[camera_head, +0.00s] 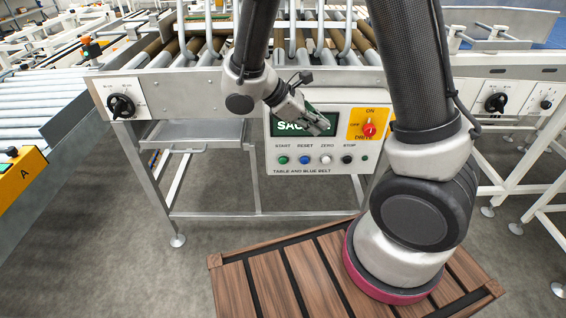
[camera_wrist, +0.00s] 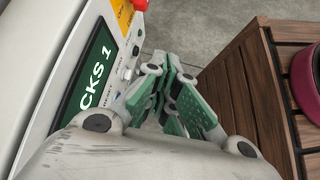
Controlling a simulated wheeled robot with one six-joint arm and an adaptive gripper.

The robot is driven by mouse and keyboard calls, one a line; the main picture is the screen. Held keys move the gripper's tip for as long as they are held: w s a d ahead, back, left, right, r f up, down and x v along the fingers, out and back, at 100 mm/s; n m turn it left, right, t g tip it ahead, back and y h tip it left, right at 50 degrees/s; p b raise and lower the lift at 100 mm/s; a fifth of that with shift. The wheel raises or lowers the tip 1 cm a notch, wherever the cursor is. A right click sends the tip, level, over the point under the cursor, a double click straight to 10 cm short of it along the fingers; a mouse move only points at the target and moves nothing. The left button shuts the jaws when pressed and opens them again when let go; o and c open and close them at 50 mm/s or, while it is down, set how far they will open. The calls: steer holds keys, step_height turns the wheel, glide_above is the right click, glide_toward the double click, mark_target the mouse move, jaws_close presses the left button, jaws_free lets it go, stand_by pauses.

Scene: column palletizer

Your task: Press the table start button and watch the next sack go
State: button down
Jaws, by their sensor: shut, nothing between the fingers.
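The control panel (camera_head: 320,173), labelled "TABLE AND BLUE BELT", is on the front of the roller table (camera_head: 190,82). Its lower row has a green START button (camera_head: 283,160), a blue RESET button (camera_head: 305,160), a white ZERO button (camera_head: 326,159) and a black STOP button (camera_head: 347,160). Above them is a dark green display (camera_head: 283,126), partly hidden by my gripper (camera_head: 322,126); the wrist view shows it (camera_wrist: 93,68) reading "CKS 1". My gripper is shut and empty, in front of the display and above the button row in the picture. I cannot tell whether it touches the panel. No sack shows.
Black rotary knobs (camera_head: 121,106) (camera_head: 496,103) are on the frames either side. A grey tray (camera_head: 195,133) hangs left of the panel. A slatted wooden platform (camera_head: 268,280) lies below.

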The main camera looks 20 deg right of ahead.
mark_target(283, 161)
steer(key=a+f+n+t+h, duration=0.1)
steer(key=a+f+n+t, duration=0.1)
steer(key=f+n, duration=0.3)
steer(key=a+f+n+t+h, duration=0.1)
steer(key=a+f+n+t, duration=0.2)
steer(key=f, duration=0.6)
steer(key=s+a+f+n+t+h, duration=0.1)
steer(key=a+f+n+t, duration=0.1)
steer(key=a+f+n, duration=0.3)
step_height(283, 161, down, 3)
steer(key=shift+f+n+t+h, duration=0.1)
steer(key=shift+n+t+h, duration=0.25)
steer(key=shift+n, duration=0.75)
steer(key=w+d, duration=0.2)
steer(key=w, duration=0.6)
steer(key=shift+d, duration=0.4)
steer(key=shift+w, duration=0.25)
steer(key=shift+w+d, duration=0.15)
steer(key=shift+w, duration=0.1)
